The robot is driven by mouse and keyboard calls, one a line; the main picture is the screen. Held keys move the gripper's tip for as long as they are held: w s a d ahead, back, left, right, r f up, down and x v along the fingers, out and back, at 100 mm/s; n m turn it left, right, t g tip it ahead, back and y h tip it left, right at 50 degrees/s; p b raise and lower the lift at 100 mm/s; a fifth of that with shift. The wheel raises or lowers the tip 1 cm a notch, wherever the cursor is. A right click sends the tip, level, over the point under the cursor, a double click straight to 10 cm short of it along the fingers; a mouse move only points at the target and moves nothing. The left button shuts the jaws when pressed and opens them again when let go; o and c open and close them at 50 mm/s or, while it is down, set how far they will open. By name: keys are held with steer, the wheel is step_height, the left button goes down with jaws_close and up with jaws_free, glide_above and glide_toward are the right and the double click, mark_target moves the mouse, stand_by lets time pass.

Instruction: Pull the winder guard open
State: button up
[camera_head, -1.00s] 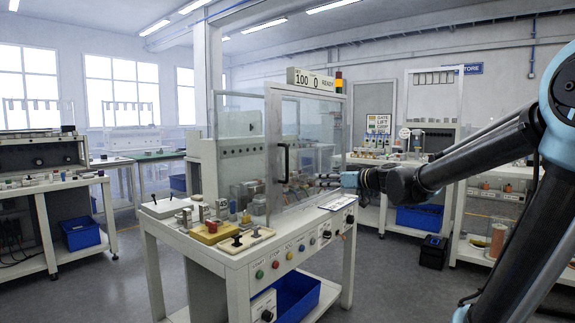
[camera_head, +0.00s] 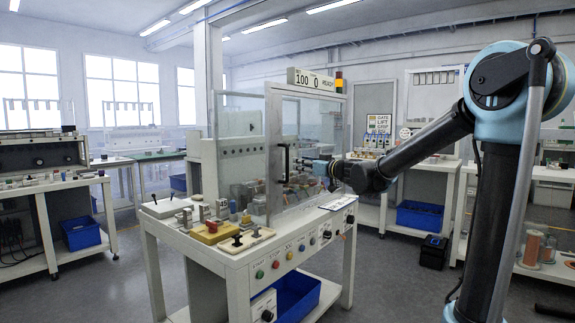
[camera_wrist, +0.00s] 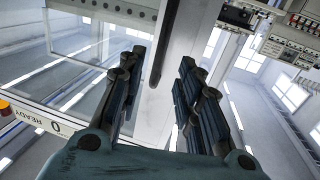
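The winder guard (camera_head: 312,118) is a clear panel in a light frame on the front of the white winder bench. Its black upright bar handle (camera_head: 283,163) is near the panel's left edge. My gripper (camera_head: 297,165) is at the handle, reaching in from the right. In the wrist view my gripper (camera_wrist: 160,78) has its two dark fingers apart. The handle (camera_wrist: 161,50) lies between them, with gaps on both sides. Whether a finger touches it is not clear. The winding parts behind the guard are partly hidden by my gripper.
The bench top (camera_head: 254,249) carries a yellow block (camera_head: 212,233) and small fixtures left of the guard. Coloured buttons line its front. A counter box (camera_head: 311,80) and signal lamp (camera_head: 339,85) stand above the guard. Open floor lies in front of the bench.

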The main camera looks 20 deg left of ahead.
glide_above(287, 179)
steer(key=w, duration=0.1)
steer(key=shift+a, duration=0.15)
stand_by(0.4)
jaws_close()
